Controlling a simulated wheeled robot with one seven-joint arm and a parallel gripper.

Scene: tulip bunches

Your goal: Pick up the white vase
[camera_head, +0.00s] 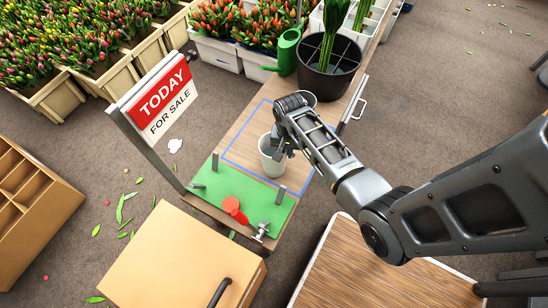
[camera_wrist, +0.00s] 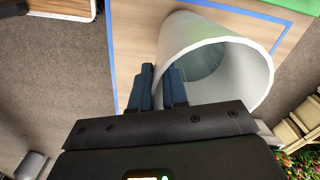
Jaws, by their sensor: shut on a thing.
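The white vase (camera_head: 269,160) is at the near part of the wooden bench top, over the blue-outlined area (camera_head: 234,130). I cannot tell whether its base touches the bench. My gripper (camera_head: 283,150) is at the vase's right rim, partly hidden by its own wrist. In the wrist view the vase (camera_wrist: 258,62) shows its open, empty mouth. My gripper's two dark blue fingers (camera_wrist: 160,88) are close together at the left edge of its rim, shut on the wall.
A black bucket with green stems (camera_head: 345,60) and a green watering can (camera_head: 285,52) stand farther back. A green mat (camera_head: 222,190) with a red item (camera_head: 233,207) lies nearer. A sale sign (camera_head: 160,100) stands left.

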